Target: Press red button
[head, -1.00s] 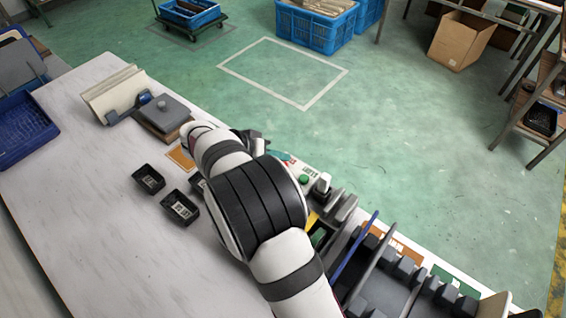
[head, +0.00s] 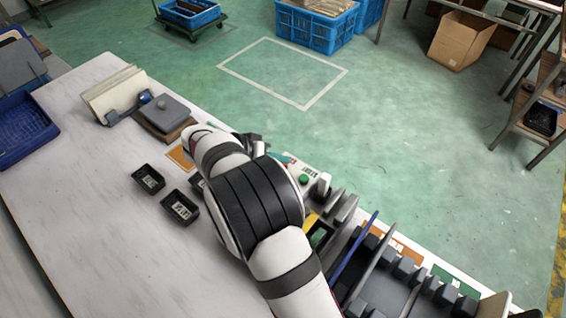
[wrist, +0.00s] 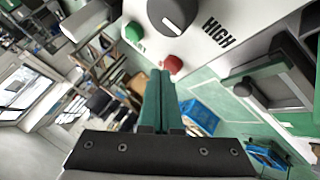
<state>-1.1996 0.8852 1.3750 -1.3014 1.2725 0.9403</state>
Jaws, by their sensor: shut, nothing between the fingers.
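The red button (wrist: 173,64) is a small round knob on a light panel in the wrist view. A green button (wrist: 134,32) and a dark dial (wrist: 172,14) beside the word HIGH are on the same panel. My gripper (wrist: 160,74) is shut and empty, its teal fingers together. The fingertips appear just left of the red button and overlap its edge in the picture; I cannot tell whether they touch it. In the head view the panel (head: 313,170) with its green button (head: 304,180) shows partly behind my arm, which hides much of the gripper.
Black trays (head: 180,207) and a grey lidded block (head: 166,112) are on the white table (head: 75,190). Dark slotted racks (head: 385,285) line the right edge near my arm. The table's left part is mostly clear.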

